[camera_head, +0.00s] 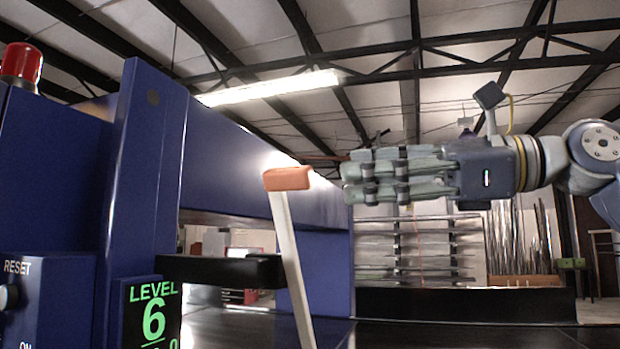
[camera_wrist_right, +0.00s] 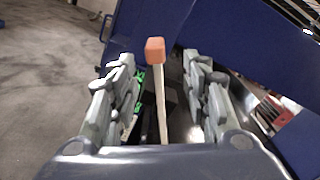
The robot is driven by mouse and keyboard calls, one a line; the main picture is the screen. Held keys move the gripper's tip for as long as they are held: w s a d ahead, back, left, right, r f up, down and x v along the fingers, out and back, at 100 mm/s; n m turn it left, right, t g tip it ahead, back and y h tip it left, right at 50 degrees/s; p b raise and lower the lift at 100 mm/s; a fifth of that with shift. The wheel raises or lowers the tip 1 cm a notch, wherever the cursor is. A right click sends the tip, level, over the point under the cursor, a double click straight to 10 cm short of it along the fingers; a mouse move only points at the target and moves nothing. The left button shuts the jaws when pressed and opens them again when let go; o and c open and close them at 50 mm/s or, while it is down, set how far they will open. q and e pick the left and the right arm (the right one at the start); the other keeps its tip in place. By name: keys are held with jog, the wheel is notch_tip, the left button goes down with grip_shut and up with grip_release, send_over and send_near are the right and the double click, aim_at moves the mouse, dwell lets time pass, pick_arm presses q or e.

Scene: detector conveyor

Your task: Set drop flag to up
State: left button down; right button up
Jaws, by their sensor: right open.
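The drop flag is a white bar with an orange tip (camera_head: 287,179), standing steeply with its top tilted slightly left, beside a black bracket (camera_head: 225,270) on the blue machine. My right gripper (camera_head: 345,172) comes in from the right, level with the orange tip and a short way to its right in the picture. In the right wrist view my right gripper (camera_wrist_right: 158,62) is open and empty. The orange tip (camera_wrist_right: 155,50) appears between its two finger sides, and I see no contact. The flag's lower end is cut off in the head view. My left gripper is out of view.
The blue detector housing (camera_head: 150,160) fills the left, with a red beacon (camera_head: 21,65), a RESET panel (camera_head: 45,300) and a green display reading LEVEL 6 (camera_head: 153,312). A dark conveyor surface (camera_head: 430,335) runs along the bottom. Racks (camera_head: 415,250) stand behind.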

aim_at(311, 173)
jog(key=a, duration=0.3)
jog(key=a+p, duration=0.1)
jog(key=shift+a+r, duration=0.25)
jog(key=shift+r, duration=0.1)
jog(key=x, duration=0.1)
jog(key=p+x, duration=0.1)
jog(key=x, duration=0.1)
jog(key=shift+w+f, duration=0.1)
jog(key=shift+w, duration=0.2)
jog(key=shift+w+a+f+p, duration=0.1)
jog(key=shift+w+a+p, duration=0.45)
jog(key=shift+w+a, duration=0.1)
jog(key=shift+a, duration=0.45)
jog(key=shift+c, duration=0.3)
jog(key=shift+f, duration=0.1)
jog(key=c, duration=0.9)
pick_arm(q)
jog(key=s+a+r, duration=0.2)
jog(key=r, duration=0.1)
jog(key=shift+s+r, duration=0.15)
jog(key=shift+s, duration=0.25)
pick_arm(e)
grip_shut()
